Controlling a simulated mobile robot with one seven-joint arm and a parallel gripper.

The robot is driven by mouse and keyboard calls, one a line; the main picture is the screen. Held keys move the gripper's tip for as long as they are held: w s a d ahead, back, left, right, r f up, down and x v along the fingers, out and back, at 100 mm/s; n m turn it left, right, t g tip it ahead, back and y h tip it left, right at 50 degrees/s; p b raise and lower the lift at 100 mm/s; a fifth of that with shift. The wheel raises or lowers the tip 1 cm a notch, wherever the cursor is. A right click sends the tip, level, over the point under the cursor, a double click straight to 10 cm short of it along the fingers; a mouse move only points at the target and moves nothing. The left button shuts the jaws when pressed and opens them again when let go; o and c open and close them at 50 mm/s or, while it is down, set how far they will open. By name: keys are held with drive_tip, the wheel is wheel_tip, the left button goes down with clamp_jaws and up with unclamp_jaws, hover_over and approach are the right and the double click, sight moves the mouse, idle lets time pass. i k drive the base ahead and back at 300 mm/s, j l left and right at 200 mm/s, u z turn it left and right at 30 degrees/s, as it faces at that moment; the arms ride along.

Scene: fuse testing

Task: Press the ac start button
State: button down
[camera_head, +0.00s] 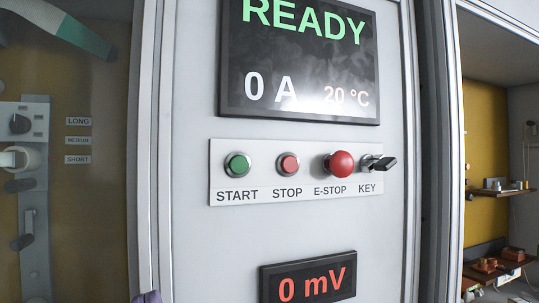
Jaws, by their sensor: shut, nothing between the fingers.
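The green START button (238,165) is a round button in a metal ring at the left end of a white control strip (222,186). The word START is printed below it. Nothing covers it. A small purple tip at the bottom edge, left of the mV display, appears to be the end of my gripper (148,297). It is shut and empty, well below and to the left of the START button, and not touching it. The rest of the gripper is out of frame.
To the right on the strip are a red STOP button (288,163), a red E-STOP knob (340,164) and a key switch (378,163). A screen (300,60) above reads READY, 0 A, 20 °C. A display (308,278) below reads 0 mV. Shelves (500,192) stand right.

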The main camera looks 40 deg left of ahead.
sight(238, 164)
drive_tip(key=i+l+u, duration=0.1)
drive_tip(key=u, duration=0.3)
drive_tip(key=i+l+u, duration=0.1)
drive_tip(key=u, duration=0.25)
drive_tip(key=i+l+u, duration=0.1)
drive_tip(key=u, duration=0.3)
